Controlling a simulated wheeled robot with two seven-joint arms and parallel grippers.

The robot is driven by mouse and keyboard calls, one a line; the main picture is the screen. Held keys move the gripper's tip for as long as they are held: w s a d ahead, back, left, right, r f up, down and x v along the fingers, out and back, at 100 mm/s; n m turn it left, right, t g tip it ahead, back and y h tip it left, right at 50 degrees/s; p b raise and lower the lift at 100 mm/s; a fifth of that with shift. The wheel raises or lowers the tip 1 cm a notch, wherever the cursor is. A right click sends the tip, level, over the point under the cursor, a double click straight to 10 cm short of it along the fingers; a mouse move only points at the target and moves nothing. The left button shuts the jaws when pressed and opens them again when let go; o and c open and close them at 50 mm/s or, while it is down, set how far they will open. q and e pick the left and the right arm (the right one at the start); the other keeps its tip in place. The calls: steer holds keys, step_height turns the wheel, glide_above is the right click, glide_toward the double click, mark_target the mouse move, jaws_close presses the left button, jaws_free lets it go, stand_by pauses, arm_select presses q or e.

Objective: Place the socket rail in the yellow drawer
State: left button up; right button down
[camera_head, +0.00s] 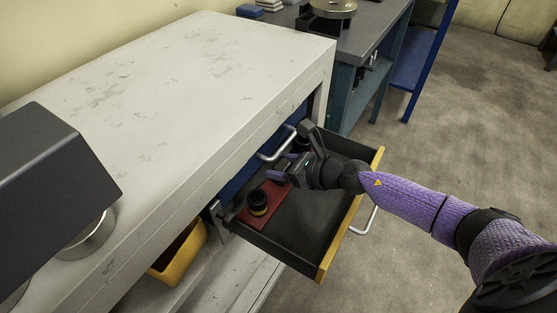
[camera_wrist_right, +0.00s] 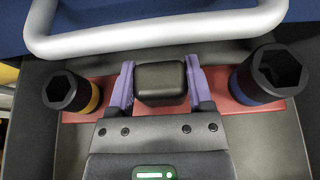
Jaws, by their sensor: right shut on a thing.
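The socket rail (camera_head: 247,216) is a red bar lying low inside the open yellow-fronted drawer (camera_head: 338,241), along its inner side. In the right wrist view the rail (camera_wrist_right: 100,112) carries a yellow-banded black socket (camera_wrist_right: 70,92) at the left and a blue-banded one (camera_wrist_right: 268,76) at the right. My right gripper (camera_head: 279,168) reaches into the drawer from the right. Its purple fingers (camera_wrist_right: 160,85) are shut on the black block in the rail's middle. My wrist hides part of the rail. I cannot tell whether the rail touches the drawer floor. My left gripper is out of view.
A blue drawer front with a grey bar handle (camera_head: 277,146) is just above and behind the rail, close to my fingers. The drawer's front half is empty. A yellow bin (camera_head: 180,254) sits on the lower shelf. The pale bench top (camera_head: 190,75) is mostly clear.

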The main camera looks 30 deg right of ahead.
steer(key=shift+d, duration=0.2)
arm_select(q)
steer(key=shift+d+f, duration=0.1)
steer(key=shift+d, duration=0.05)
arm_select(e)
steer(key=shift+f, duration=0.1)
steer(key=shift+c, duration=1.9)
jaws_free()
steer(key=shift+s+f, duration=0.1)
steer(key=o, duration=0.4)
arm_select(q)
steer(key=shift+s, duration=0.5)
